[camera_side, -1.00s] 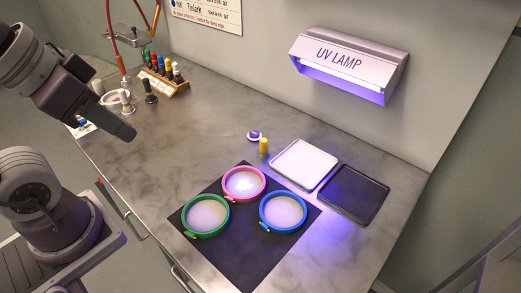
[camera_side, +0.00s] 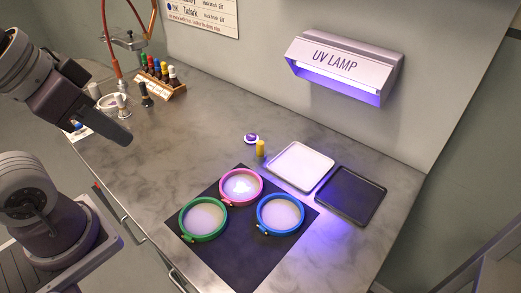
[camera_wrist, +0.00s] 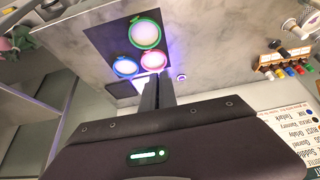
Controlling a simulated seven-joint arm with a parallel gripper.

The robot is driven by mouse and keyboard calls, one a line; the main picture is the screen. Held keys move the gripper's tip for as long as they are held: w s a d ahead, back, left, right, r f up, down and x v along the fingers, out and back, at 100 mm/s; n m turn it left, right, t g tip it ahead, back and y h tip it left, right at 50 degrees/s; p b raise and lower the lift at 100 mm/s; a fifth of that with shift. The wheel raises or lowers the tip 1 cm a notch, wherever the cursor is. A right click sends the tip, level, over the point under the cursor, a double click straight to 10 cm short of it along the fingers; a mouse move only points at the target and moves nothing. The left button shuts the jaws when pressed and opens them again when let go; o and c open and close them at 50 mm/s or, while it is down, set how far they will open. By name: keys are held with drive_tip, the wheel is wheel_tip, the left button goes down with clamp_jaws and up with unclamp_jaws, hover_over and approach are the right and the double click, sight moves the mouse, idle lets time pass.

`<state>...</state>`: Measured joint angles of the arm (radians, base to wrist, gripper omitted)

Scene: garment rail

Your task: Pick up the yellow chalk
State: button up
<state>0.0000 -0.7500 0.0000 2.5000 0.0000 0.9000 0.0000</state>
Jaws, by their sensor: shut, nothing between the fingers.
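The yellow chalk (camera_side: 260,148), a short upright yellow cylinder, stands on the grey bench behind the pink-rimmed hoop, near the white tray's left corner. I cannot make it out in the wrist view, where my fingers may cover it. My gripper (camera_side: 126,139) is shut and empty, up in the air at the left of the side view, well apart from the chalk. In the wrist view, the dark fingers of my gripper (camera_wrist: 158,80) are together.
Pink (camera_side: 241,187), green (camera_side: 203,219) and blue (camera_side: 280,214) hoops lie on a black mat (camera_side: 245,262). A purple-and-white round item (camera_side: 251,138) sits beside the chalk. White (camera_side: 300,167) and black (camera_side: 350,195) trays lie right, under the UV lamp (camera_side: 345,67). A bottle rack (camera_side: 165,83) stands at back left.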

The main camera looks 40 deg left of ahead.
drive_tip(key=o, duration=0.8)
drive_tip(key=shift+o, duration=0.2)
drive_tip(key=shift+w, duration=0.1)
drive_tip(key=m+g, duration=0.5)
drive_tip(key=m, duration=1)
hover_over(260, 142)
drive_tip(key=s, duration=0.1)
wheel_tip(260, 142, down, 15)
drive_tip(key=shift+m+g, duration=0.3)
drive_tip(key=shift+m, duration=0.3)
drive_tip(key=f, duration=0.6)
drive_tip(key=w+f, duration=0.1)
drive_tip(key=f, duration=0.2)
drive_tip(key=shift+d+f, duration=0.1)
drive_tip(key=shift+f, duration=0.15)
